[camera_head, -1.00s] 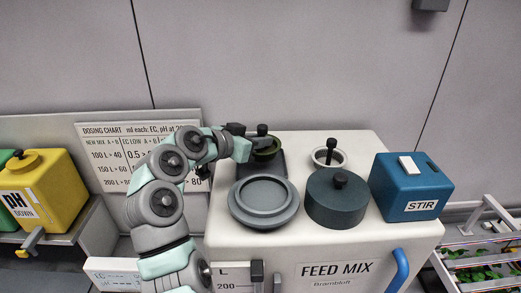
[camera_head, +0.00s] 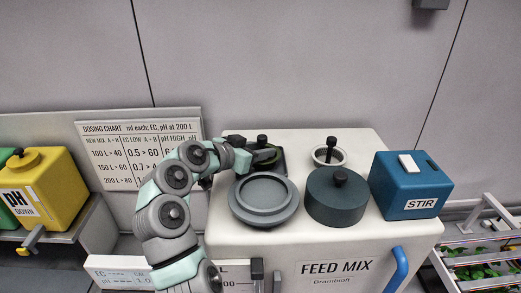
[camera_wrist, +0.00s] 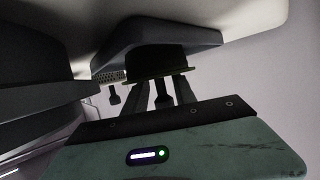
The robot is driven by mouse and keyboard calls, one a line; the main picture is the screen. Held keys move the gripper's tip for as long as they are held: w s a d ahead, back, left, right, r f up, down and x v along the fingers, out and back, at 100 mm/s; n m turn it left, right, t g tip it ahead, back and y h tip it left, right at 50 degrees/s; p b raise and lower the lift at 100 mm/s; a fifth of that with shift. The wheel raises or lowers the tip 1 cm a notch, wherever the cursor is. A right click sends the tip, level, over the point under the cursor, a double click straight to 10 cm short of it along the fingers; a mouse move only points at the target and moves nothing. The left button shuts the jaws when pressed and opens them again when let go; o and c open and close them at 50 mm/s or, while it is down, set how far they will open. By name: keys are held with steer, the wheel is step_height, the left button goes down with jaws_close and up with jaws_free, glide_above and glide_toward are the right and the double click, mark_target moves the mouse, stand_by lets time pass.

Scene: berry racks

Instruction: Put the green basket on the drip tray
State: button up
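The green basket (camera_head: 266,155) is a dark cup with a green rim and a black knob handle, partly hidden behind my arm in the head view. In the wrist view its dark body and green rim (camera_wrist: 156,72) are seen against the dark square drip tray (camera_wrist: 150,38). The tray (camera_head: 281,168) lies on the white tank top, and the basket appears to rest on it. My gripper (camera_wrist: 163,97) has a finger on each side of the black knob, with gaps showing, so it looks open around the handle. In the head view my gripper is mostly hidden.
A white-rimmed basket (camera_head: 329,154) with a black knob stands to the right. A grey round dish (camera_head: 263,200) and a dark lidded pot (camera_head: 336,198) stand in front. A blue STIR box (camera_head: 410,186) is at the right. A dosing chart (camera_head: 140,155) stands behind my arm.

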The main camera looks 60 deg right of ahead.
steer(key=shift+r, duration=0.25)
steer(key=b+v, duration=0.2)
steer(key=v, duration=1)
steer(key=shift+f, duration=0.15)
